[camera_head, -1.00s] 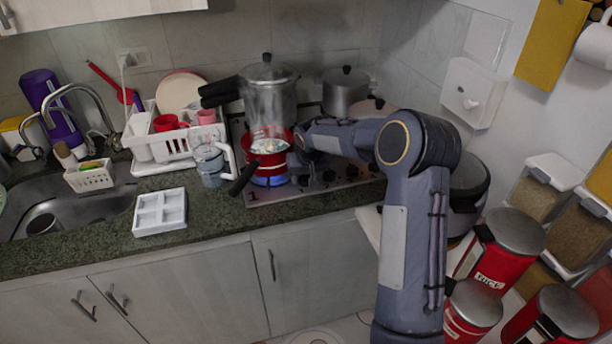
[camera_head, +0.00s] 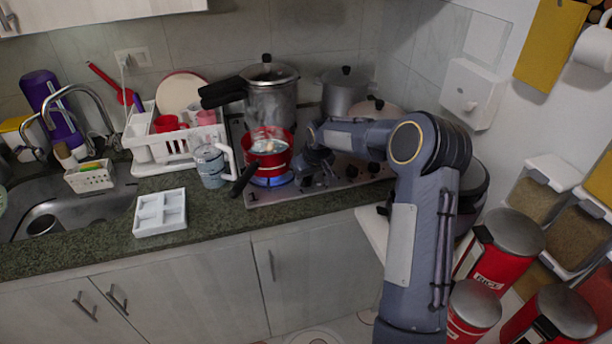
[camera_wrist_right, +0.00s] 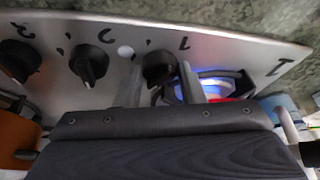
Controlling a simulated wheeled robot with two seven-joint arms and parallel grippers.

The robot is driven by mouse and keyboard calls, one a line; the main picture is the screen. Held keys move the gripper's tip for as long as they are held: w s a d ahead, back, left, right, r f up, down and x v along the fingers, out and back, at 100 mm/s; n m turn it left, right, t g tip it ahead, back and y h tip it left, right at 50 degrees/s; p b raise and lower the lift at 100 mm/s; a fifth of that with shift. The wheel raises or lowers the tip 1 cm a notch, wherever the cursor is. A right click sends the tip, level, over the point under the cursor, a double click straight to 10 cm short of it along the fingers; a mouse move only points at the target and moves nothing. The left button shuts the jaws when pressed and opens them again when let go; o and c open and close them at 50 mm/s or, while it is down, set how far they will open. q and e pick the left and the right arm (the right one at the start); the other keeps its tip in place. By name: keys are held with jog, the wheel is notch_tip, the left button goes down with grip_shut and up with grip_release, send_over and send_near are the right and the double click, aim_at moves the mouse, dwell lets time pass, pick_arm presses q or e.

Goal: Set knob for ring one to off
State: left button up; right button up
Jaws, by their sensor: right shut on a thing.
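A red pot (camera_head: 266,155) sits over a lit blue flame (camera_head: 271,181) on the front left ring of the stove; a "1" is printed near that corner. In the right wrist view the blue flame (camera_wrist_right: 208,88) glows beside a black knob (camera_wrist_right: 158,66). My right gripper (camera_wrist_right: 160,80) is shut on this knob, one finger on each side; it also shows in the head view (camera_head: 308,180) at the stove's front edge. Two other black knobs, a middle one (camera_wrist_right: 90,64) and a left one (camera_wrist_right: 20,60), sit further left in the wrist view. My left gripper is not in view.
A glass-and-white jug (camera_head: 212,165) stands left of the red pot, whose black handle (camera_head: 243,180) sticks out over the front left. A large steel pot (camera_head: 270,97) and a smaller pot (camera_head: 345,92) stand behind. A white tray (camera_head: 160,212) lies on the counter.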

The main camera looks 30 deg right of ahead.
jog(key=n, duration=0.2)
jog(key=n+y, duration=0.1)
jog(key=n, duration=0.1)
jog(key=n+y, duration=0.1)
jog(key=n, duration=0.1)
jog(key=shift+w+d+g, duration=0.1)
jog(key=shift+d+g, duration=0.2)
dwell(0.4)
jog(key=o, duration=1)
jog(key=shift+r, duration=0.15)
jog(key=v, duration=0.7)
jog(key=shift+d+r+b, duration=0.15)
jog(key=shift+r+b, duration=0.1)
jog(key=shift+b, duration=0.15)
